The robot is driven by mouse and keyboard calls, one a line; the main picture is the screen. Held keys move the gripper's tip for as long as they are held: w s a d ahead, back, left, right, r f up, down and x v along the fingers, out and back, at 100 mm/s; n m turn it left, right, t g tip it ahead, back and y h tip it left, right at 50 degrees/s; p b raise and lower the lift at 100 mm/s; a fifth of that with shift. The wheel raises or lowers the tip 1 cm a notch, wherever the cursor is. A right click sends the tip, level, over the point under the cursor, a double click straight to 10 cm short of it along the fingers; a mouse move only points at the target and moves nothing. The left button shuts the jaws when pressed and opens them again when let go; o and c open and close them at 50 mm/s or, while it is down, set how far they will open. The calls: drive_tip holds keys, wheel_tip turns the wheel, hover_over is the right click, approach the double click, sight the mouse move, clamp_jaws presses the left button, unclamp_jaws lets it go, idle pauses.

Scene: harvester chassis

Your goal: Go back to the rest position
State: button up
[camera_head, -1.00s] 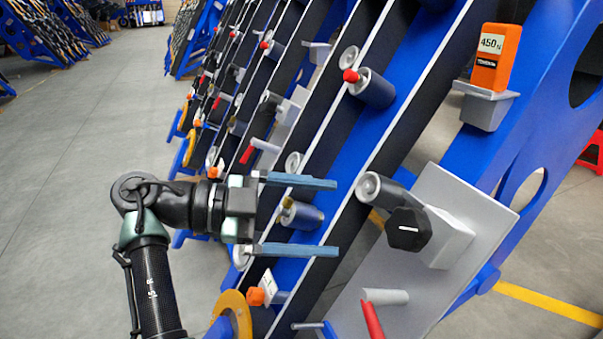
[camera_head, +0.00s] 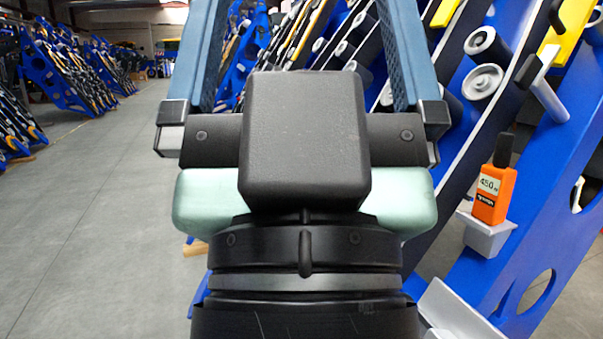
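My gripper (camera_head: 304,40) fills the middle of the head view, close to the camera and pointing away and up. Its two blue fingers stand wide apart, with nothing seen between them but the background. The fingertips run out of the top of the picture. The gripper body and wrist hide the lower middle of the view. No part of the rack is seen touching the gripper.
Blue slanted racks (camera_head: 527,235) with rollers stand behind the gripper and to the right. An orange device marked 450 (camera_head: 492,192) sits in a grey holder (camera_head: 487,236). The grey floor (camera_head: 100,200) at left is clear; more racks stand farther back.

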wheel_tip(320, 180, up, 37)
drive_tip(key=p, duration=3.5)
drive_tip(key=shift+w, duration=0.45)
drive_tip(key=shift+a, duration=0.1)
